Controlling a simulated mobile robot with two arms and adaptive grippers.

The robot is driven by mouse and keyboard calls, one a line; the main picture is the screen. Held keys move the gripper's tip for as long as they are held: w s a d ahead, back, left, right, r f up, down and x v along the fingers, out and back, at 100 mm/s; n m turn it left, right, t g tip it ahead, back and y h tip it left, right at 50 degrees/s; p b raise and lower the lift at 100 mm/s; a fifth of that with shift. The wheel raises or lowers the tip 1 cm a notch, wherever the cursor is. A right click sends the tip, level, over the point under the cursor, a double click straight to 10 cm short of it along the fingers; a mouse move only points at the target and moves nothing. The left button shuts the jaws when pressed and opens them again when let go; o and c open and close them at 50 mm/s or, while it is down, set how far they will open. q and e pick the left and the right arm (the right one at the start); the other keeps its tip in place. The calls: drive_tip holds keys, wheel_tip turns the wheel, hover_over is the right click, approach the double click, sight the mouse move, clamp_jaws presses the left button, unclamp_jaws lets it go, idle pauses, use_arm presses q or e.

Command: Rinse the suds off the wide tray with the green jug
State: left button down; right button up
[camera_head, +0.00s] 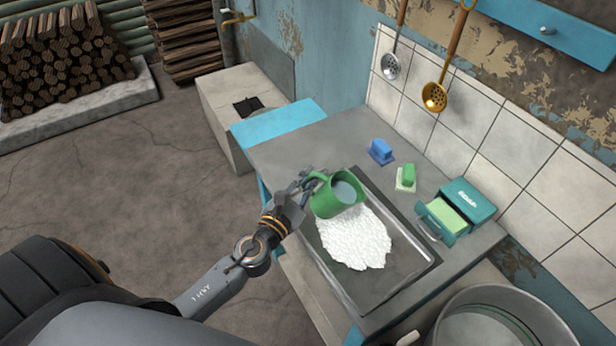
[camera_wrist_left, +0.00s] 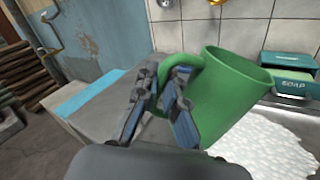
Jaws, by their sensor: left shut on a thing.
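The green jug (camera_head: 327,199) is tilted over the far left part of the wide tray (camera_head: 404,276), with liquid visible inside its mouth. My left gripper (camera_head: 308,185) is shut on the jug's handle. In the left wrist view the green jug (camera_wrist_left: 222,100) leans to the right, and my left gripper's fingers (camera_wrist_left: 160,118) close around its handle. White suds (camera_head: 354,238) cover much of the tray's middle, and bare tray shows along the front and right. I cannot see any liquid leaving the jug. My right gripper is not in view.
An open teal soap box (camera_head: 470,201) stands to the right. A large metal pot (camera_head: 500,318) is at the lower right. Two ladles hang on the tiled wall.

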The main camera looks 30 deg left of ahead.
sight(318, 174)
use_arm(q)
drive_tip(key=shift+d+r+m+p, duration=0.1)
drive_tip(key=shift+r+m+p, duration=0.5)
drive_tip(key=shift+r+m, duration=0.1)
drive_tip(key=shift+d+r+m+p, duration=0.3)
drive_tip(key=shift+m+p, duration=0.2)
drive_tip(key=shift+m, duration=0.15)
drive_tip(key=shift+d+r+m+p, duration=0.2)
drive_tip(key=shift+r+m+p, duration=0.1)
drive_tip(key=shift+m+p, duration=0.3)
drive_tip(key=shift+d+r+m+p, duration=0.2)
drive_tip(key=shift+d+m+p, duration=0.35)
drive_tip(key=shift+m, duration=0.6)
drive_tip(key=shift+d+m+p, duration=0.55)
drive_tip(key=shift+d+m, duration=0.1)
drive_tip(key=shift+m, duration=0.15)
drive_tip(key=shift+f, duration=0.15)
